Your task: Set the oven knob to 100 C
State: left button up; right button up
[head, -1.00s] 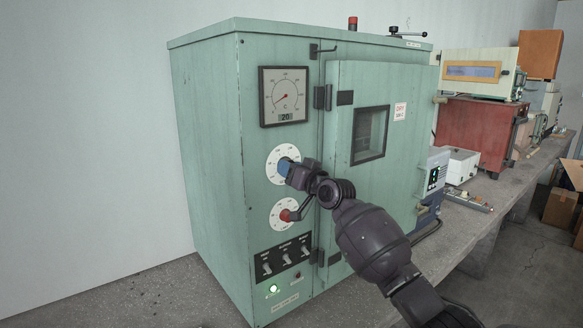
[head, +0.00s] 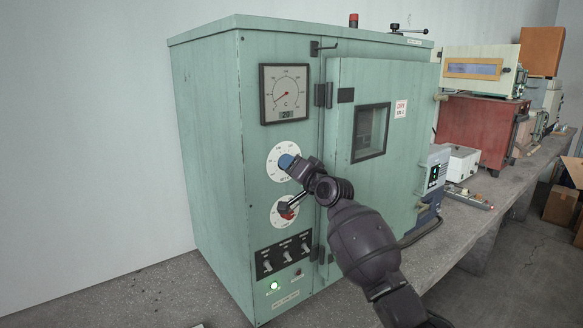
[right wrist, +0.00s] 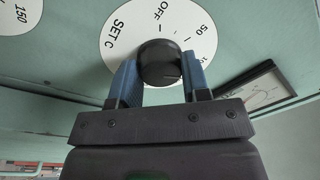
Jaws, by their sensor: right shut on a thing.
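The oven (head: 206,180) is a pale green cabinet with two white dials on its front. My right gripper (head: 288,161) is at the upper dial (head: 275,151), its blue fingers around the knob. In the right wrist view the black knob (right wrist: 158,60) sits between the two fingers, touching both. Around it, the white dial (right wrist: 120,45) shows "SET C", "OFF" and "50"; the knob's pointer setting cannot be told. My left gripper is out of view.
A square gauge (head: 285,93) with a small "20" display sits above the dials. Switches (head: 284,254) and a lit green lamp (head: 274,286) are below. The closed oven door (head: 390,185) is to the right. Other instruments (head: 480,130) stand along the bench (head: 480,215).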

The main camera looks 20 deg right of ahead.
jog(key=o, duration=0.9)
jog(key=shift+s, duration=0.1)
jog(key=b+v, duration=0.1)
jog(key=v, duration=0.9)
jog(key=shift+s+d+b, duration=0.2)
jog(key=shift+s+b, duration=0.1)
jog(key=shift+b, duration=0.05)
